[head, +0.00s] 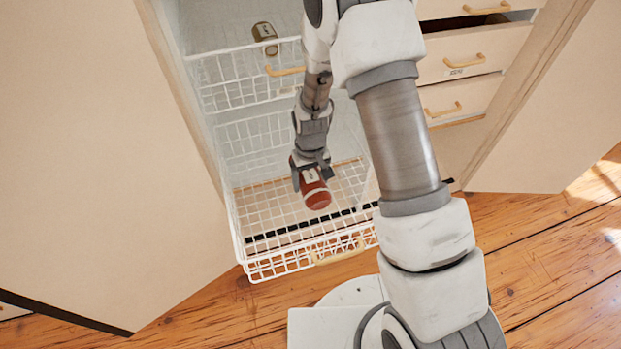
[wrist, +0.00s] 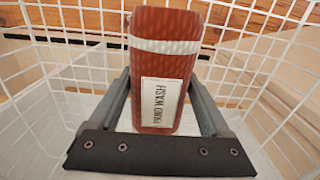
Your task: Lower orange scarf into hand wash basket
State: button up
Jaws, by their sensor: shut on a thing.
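The orange scarf (head: 316,197) is a rust-orange roll with a pale band and a white tag. The tag reads "HAND WASH" in the wrist view, where the scarf (wrist: 165,60) fills the middle. My gripper (head: 311,177) is shut on the scarf, with one finger on each side of it. The lowest white wire basket (head: 275,270) is pulled out, and the scarf is over its open area. Wire walls (wrist: 55,70) show around the scarf in the wrist view. I cannot tell whether the scarf touches the basket floor. No label on this basket is readable.
An upper wire basket (head: 225,75) with a wooden handle holds a dark olive roll (head: 265,35). Drawers (head: 463,63) with wooden handles stand to the right. A large pale panel (head: 90,150) is at the left. Wooden floor (head: 540,260) is clear at the right.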

aim_at(311, 176)
jog(key=shift+f, duration=2.15)
dwell(0.7)
jog(key=o, duration=1.3)
notch_tip(311, 176, up, 18)
jog(key=p, duration=0.6)
jog(key=shift+f, duration=0.25)
